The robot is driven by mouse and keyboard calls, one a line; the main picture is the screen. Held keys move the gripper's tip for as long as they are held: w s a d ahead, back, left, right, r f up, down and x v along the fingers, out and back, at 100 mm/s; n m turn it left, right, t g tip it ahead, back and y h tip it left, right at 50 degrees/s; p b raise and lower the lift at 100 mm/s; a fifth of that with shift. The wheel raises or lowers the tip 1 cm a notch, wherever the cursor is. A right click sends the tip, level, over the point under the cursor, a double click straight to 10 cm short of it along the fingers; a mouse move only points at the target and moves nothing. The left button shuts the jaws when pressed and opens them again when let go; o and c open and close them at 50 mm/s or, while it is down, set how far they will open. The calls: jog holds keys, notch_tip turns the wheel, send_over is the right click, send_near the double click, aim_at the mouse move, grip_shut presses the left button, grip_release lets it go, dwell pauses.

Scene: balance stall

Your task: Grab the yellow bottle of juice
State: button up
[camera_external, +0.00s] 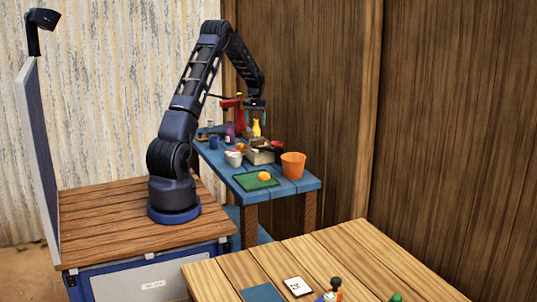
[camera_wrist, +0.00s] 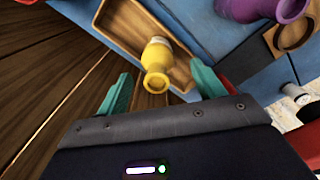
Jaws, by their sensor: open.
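The yellow juice bottle (camera_wrist: 157,65) stands in the wrist view in or at a shallow wooden tray (camera_wrist: 117,20), its neck pointing toward the camera. My gripper (camera_wrist: 163,85) is open, with one green fingertip on each side of the bottle in the picture; I cannot tell how far above it they are. In the external view the bottle (camera_external: 256,128) is small on the blue table (camera_external: 225,177), just below my gripper (camera_external: 256,108).
A purple bottle (camera_wrist: 262,8) is at the upper right of the wrist view, near a wooden piece with a round hole (camera_wrist: 294,35). An orange bucket (camera_external: 293,166) and a green board (camera_external: 250,182) with an orange fruit are at the table's near end. A wooden wall rises behind.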

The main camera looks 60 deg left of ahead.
aim_at(258, 131)
jog(key=shift+w+d+f, duration=0.1)
jog(key=shift+w+f, duration=0.05)
jog(key=shift+f, duration=2.2)
jog(key=c, duration=1.2)
jog(key=shift+r, duration=0.15)
